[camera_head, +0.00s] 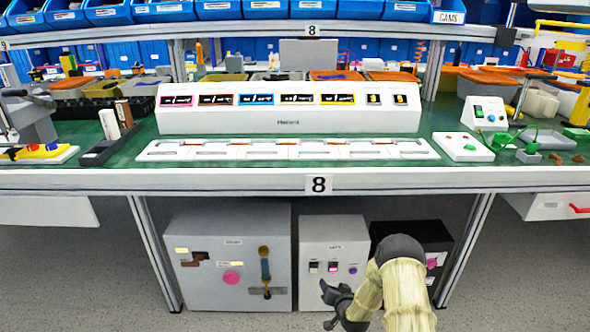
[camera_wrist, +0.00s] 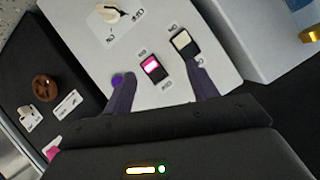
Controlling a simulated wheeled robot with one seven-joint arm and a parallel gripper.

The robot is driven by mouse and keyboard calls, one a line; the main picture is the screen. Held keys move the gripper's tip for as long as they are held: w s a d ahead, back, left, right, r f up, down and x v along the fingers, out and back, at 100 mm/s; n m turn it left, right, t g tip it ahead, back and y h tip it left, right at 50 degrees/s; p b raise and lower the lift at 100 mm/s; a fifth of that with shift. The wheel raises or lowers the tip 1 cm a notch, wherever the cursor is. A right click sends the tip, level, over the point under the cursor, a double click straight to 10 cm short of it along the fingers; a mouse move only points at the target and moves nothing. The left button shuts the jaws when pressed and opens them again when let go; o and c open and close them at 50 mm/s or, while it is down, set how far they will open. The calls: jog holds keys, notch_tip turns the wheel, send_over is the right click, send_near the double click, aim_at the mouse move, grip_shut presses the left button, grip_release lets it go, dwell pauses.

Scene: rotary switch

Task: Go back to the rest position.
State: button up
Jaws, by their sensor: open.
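The light grey switch box (camera_head: 318,235) stands on the floor under the bench. In the wrist view, its panel (camera_wrist: 215,75) bears a cream rotary switch (camera_wrist: 108,12) at the top, partly cut off. Below are a white rocker switch (camera_wrist: 184,42), a lit pink switch (camera_wrist: 153,69) and a purple button (camera_wrist: 117,79), partly covered by a finger. My gripper (camera_head: 328,304) is open in front of the box's lower part, with nothing between its fingers (camera_wrist: 158,74). The rotary switch does not show in the head view.
A black box (camera_head: 400,235) stands right of the switch box, partly behind my arm. A larger grey cabinet (camera_head: 215,290) with a handle stands left. The bench edge (camera_head: 240,181) and its legs (camera_head: 153,255) frame this space. Open floor (camera_head: 60,275) lies left.

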jog(key=s+d+r+n+g+h+p, duration=0.1)
jog(key=s+r+g, duration=0.3)
jog(key=r, duration=0.7)
jog(key=s+d+r+n+g+h+p, duration=0.1)
jog(key=s+r+n+g, duration=0.1)
jog(key=s+r, duration=0.65)
jog(key=s+r+g+p, duration=0.1)
jog(key=s+r+g, duration=0.1)
jog(key=s+r, duration=0.65)
jog(key=s+r+g+p, duration=0.15)
jog(key=s+r, duration=0.45)
jog(key=s, duration=0.6)
notch_tip(320, 180, up, 38)
jog(key=p, duration=3.7)
jog(key=shift+w+g+p, duration=0.2)
jog(key=shift+g+p, duration=0.15)
jog(key=shift+w+d, duration=0.1)
jog(key=shift+d, duration=0.05)
jog(key=shift+s+r, duration=0.1)
jog(key=shift+s, duration=0.1)
jog(key=shift+w, duration=0.2)
